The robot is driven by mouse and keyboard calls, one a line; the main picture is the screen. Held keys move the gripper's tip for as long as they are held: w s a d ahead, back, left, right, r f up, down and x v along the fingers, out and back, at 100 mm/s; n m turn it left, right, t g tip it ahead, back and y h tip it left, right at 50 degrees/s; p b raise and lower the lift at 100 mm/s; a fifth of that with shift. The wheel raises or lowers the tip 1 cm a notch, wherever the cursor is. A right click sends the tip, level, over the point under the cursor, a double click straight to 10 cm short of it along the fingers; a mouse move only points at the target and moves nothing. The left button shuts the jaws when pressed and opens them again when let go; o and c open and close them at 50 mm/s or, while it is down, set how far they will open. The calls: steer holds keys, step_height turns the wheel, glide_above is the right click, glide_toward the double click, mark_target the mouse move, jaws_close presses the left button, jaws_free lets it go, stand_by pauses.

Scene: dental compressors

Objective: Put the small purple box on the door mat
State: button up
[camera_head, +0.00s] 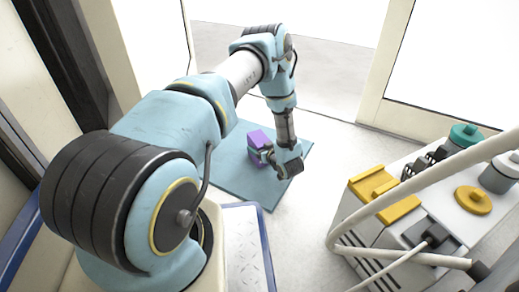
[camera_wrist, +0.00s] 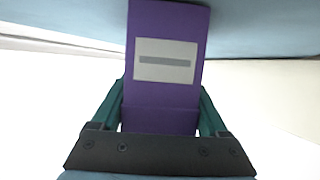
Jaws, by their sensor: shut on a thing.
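The small purple box (camera_head: 257,137) is held in my gripper (camera_head: 264,155), over the blue-grey door mat (camera_head: 234,172) in the head view. In the wrist view the purple box (camera_wrist: 165,100) stands between the two green fingers of my gripper (camera_wrist: 161,105) and carries a pale label with a grey bar. The gripper is shut on it. A blue-grey surface, likely the mat, spans the top of the wrist view. My arm hides part of the mat. I cannot tell whether the box touches the mat.
A white compressor unit (camera_head: 349,222) with yellow parts, a green-capped part and pale hoses stands at the right. A door frame (camera_head: 378,95) and a bright opening lie behind the mat. Pale floor (camera_head: 302,206) is clear between mat and unit.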

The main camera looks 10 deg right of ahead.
steer(key=shift+f, duration=0.15)
steer(key=o, duration=1.4)
